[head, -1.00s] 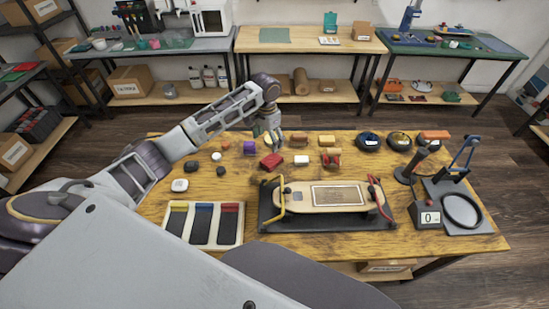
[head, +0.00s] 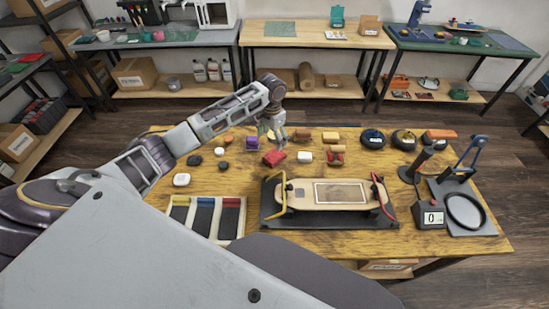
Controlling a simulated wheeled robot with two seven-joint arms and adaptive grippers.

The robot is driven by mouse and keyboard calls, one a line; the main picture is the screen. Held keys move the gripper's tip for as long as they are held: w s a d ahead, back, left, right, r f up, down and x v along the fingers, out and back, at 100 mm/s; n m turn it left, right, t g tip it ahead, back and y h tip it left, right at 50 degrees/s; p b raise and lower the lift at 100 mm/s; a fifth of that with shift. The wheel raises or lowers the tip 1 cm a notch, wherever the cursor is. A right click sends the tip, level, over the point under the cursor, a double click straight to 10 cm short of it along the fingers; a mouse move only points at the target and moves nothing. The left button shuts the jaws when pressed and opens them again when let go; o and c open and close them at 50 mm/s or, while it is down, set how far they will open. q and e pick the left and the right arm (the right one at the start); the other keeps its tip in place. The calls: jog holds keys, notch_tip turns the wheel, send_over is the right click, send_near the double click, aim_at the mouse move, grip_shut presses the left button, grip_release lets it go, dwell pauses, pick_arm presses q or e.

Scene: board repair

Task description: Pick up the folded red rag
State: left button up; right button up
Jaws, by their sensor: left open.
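The folded red rag (head: 274,158) lies on the wooden workbench (head: 330,243), behind the left end of the skateboard deck. My left gripper (head: 274,138) reaches in from the left and hangs just above and behind the rag, fingers pointing down. It is open and nothing shows between its fingers. From this angle I cannot tell the exact gap between the fingertips and the rag. My right gripper is not in view.
A skateboard deck (head: 335,194) sits in a black fixture in front of the rag. A three-slot tray (head: 204,216) is at front left. A scale, a magnifier and several discs stand at right.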

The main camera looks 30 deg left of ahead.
pick_arm(q)
send_over(272, 157)
jog(key=shift+w+f, duration=0.2)
jog(key=shift+f, duration=2.8)
jog(key=shift+s+d+f, duration=0.1)
jog(key=shift+s+f, duration=0.05)
jog(key=shift+f, duration=2.4)
jog(key=c, duration=1)
notch_tip(272, 157, up, 10)
